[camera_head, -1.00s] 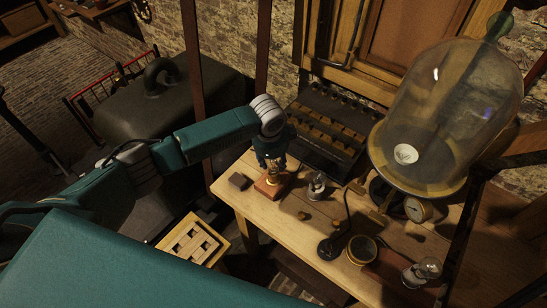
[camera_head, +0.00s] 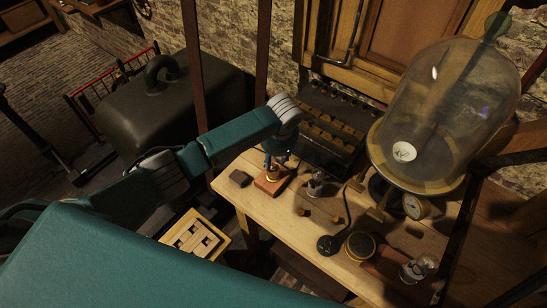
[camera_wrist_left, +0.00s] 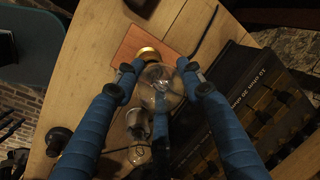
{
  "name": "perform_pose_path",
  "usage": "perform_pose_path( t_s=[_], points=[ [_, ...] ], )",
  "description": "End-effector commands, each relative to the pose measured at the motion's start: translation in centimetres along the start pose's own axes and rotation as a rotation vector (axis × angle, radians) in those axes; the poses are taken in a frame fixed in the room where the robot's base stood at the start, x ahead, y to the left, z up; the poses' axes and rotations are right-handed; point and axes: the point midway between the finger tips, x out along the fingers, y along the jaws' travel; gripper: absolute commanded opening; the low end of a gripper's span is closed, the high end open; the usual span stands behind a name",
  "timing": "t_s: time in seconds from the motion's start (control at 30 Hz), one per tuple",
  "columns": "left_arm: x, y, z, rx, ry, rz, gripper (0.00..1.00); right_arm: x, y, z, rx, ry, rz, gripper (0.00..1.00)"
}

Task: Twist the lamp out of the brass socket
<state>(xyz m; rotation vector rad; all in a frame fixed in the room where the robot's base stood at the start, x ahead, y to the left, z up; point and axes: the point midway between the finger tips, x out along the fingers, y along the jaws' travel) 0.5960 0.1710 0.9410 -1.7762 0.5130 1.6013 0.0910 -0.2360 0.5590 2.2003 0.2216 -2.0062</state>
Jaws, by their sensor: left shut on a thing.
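The glass lamp (camera_wrist_left: 160,86) shows in the left wrist view, between the blue fingers of my left gripper (camera_wrist_left: 158,80). The gripper is shut on it. The brass socket (camera_wrist_left: 149,54) sits just beyond the lamp on a reddish wooden block (camera_wrist_left: 135,43). In the head view my left gripper (camera_head: 277,153) is right above the brass socket (camera_head: 272,174) on its block (camera_head: 270,188). The fingers hide most of the lamp there, and I cannot tell whether its base is still in the socket. My right gripper is not in view.
A second small lamp (camera_head: 315,186) stands right of the block, and a dark block (camera_head: 240,178) lies left. The glass bell jar (camera_head: 445,115) and gauge (camera_head: 415,206) are to the right. A black-based stand (camera_head: 328,245) is nearer the front.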

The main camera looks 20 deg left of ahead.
Motion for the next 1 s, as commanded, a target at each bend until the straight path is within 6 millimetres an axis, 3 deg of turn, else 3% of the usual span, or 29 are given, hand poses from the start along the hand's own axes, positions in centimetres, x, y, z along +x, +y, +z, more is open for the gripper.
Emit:
perform_pose_path(
  t_s=[1.0],
  points=[
    [-1.9, -0.5, 0.0, -0.002, -0.001, 0.0, 0.07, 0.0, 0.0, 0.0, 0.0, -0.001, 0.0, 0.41]
  ],
)
